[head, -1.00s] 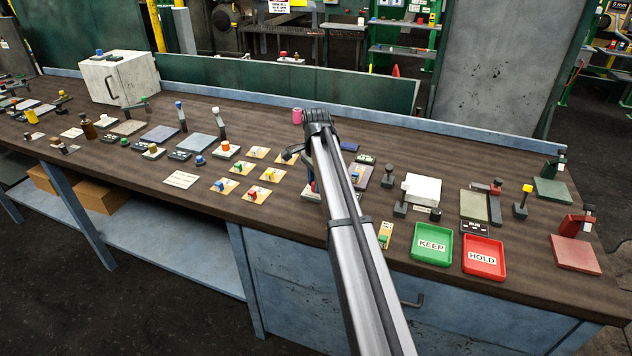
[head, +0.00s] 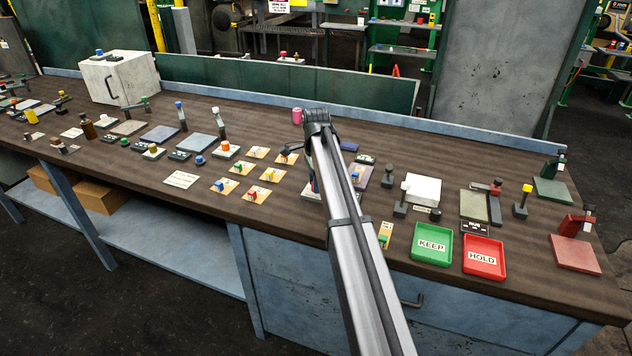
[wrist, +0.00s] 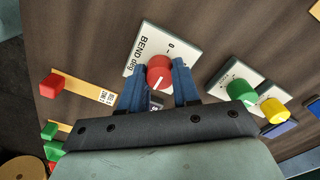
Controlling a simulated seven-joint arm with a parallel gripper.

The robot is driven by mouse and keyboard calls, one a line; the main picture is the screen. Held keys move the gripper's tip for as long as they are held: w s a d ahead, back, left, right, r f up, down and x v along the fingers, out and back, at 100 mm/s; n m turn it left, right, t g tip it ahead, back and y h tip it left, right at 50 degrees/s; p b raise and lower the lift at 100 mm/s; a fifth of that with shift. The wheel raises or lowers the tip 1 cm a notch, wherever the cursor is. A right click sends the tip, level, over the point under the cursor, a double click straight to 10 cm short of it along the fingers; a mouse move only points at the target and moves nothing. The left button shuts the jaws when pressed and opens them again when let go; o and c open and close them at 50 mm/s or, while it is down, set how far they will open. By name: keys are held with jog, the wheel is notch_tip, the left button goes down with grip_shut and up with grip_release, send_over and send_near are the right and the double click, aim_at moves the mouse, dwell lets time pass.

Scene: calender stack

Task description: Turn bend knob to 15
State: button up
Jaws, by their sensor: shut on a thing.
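The bend knob (wrist: 159,74) is a red round knob with a white pointer line, seen in the wrist view on a white plate (wrist: 150,45) lettered "BEND deg". A "0" shows near the plate's top; other scale marks are too small or hidden. My gripper (wrist: 159,84) has its two blue fingers on either side of the knob, shut on it. The white line points down and slightly left in the wrist view. A small dark display below the knob is partly hidden between the fingers. In the head view my arm covers the knob and most of its plate.
In the wrist view a green knob (wrist: 241,91) and a yellow knob (wrist: 273,110) sit on plates to the right. A red block (wrist: 52,85) on a yellow card lies left. In the head view a green KEEP tray (head: 432,260) and red HOLD tray (head: 484,271) stand right of my arm.

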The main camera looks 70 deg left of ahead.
jog(key=o, duration=1.1)
jog(key=shift+c, duration=0.2)
jog(key=shift+r, duration=0.1)
notch_tip(320, 180, up, 14)
jog(key=shift+f, duration=0.2)
